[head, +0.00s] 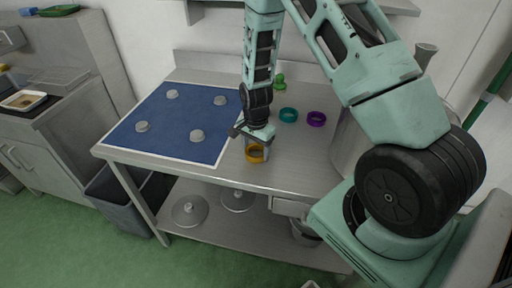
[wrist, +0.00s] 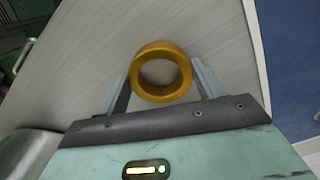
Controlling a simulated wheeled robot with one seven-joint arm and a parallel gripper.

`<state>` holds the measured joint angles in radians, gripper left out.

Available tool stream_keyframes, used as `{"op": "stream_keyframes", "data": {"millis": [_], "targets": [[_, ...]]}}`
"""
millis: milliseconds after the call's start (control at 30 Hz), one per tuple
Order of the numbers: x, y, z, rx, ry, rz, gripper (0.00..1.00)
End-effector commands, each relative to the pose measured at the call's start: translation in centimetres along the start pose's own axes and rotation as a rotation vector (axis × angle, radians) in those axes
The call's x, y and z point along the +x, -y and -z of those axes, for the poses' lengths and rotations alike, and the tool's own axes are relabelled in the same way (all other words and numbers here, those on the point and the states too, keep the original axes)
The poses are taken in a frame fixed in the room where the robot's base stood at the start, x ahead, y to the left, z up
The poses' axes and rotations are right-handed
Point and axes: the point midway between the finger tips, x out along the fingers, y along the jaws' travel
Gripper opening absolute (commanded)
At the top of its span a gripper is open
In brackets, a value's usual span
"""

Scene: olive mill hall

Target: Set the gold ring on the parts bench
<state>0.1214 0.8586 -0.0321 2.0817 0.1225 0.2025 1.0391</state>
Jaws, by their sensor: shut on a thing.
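The gold ring (head: 254,153) is between my gripper's fingers, over the front part of the grey metal parts bench (head: 290,163), just right of the blue mat. In the wrist view the gold ring (wrist: 161,72) lies flat, its hole facing the camera. My gripper (wrist: 160,92) is shut on it, with a finger at each side. My gripper (head: 255,148) points down in the head view. I cannot tell whether the ring touches the bench top or hangs just above it.
A blue mat (head: 172,118) with several grey knobs covers the bench's left part. A teal ring (head: 288,115), a purple ring (head: 316,118) and a green piece (head: 279,82) are behind my gripper. Bare bench lies right of the gold ring. A large metal vessel (head: 350,145) stands at the right.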

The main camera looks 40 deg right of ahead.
Motion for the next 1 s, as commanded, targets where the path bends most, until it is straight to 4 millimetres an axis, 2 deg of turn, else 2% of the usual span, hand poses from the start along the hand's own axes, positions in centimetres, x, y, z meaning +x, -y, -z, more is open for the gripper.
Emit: {"op": "stream_keyframes", "data": {"millis": [267,300,367,767,867,1000], "targets": [[0.3,0.0,0.0,-0.001,0.0,0.0,0.41],[0.2,0.0,0.0,-0.001,0.0,0.0,0.76],[0.2,0.0,0.0,-0.001,0.0,0.0,0.89],[-0.5,0.1,0.0,-0.001,-0.001,0.002,0.89],[-1.6,0.1,0.0,-0.001,-0.002,0.003,0.89],[-4.2,0.2,0.1,0.0,-0.003,0.006,0.89]]}}
